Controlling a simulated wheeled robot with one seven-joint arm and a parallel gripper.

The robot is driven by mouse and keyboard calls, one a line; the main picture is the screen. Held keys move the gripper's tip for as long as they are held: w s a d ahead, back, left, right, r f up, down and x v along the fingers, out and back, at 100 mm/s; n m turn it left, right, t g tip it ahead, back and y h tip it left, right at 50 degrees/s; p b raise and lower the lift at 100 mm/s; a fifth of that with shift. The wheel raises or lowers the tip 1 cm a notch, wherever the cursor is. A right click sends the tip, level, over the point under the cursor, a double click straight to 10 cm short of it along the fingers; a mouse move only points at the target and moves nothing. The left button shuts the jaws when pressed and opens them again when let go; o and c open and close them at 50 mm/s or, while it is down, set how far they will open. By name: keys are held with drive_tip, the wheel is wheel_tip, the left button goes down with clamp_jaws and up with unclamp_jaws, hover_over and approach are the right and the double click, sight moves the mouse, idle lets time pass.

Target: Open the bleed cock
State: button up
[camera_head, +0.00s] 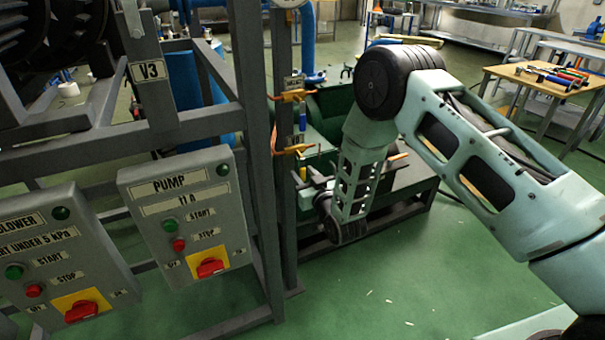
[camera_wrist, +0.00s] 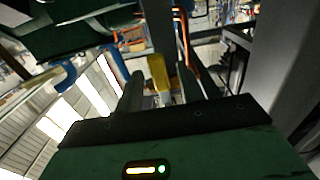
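The upper fitting (camera_head: 290,96) and the lower fitting (camera_head: 294,149) stick out sideways. In the wrist view my gripper (camera_wrist: 161,86) has its two dark fingers apart. A yellow piece (camera_wrist: 159,72) shows between them, with narrow gaps at its sides. I cannot tell whether it is the bleed cock's handle or whether a finger touches it. A small yellow part (camera_head: 303,173) also shows by the fingers in the head view. No label on the cock is readable.
A grey frame with a V3 plate (camera_head: 151,70) stands at left. The PUMP box (camera_head: 180,212) and BLOWER box (camera_head: 55,262) are mounted on it. An orange-red pipe (camera_wrist: 187,45) runs close to the right finger.

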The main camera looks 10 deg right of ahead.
drive_tip(key=shift+w+a, duration=0.15)
drive_tip(key=shift+w, duration=0.5)
clamp_jaws()
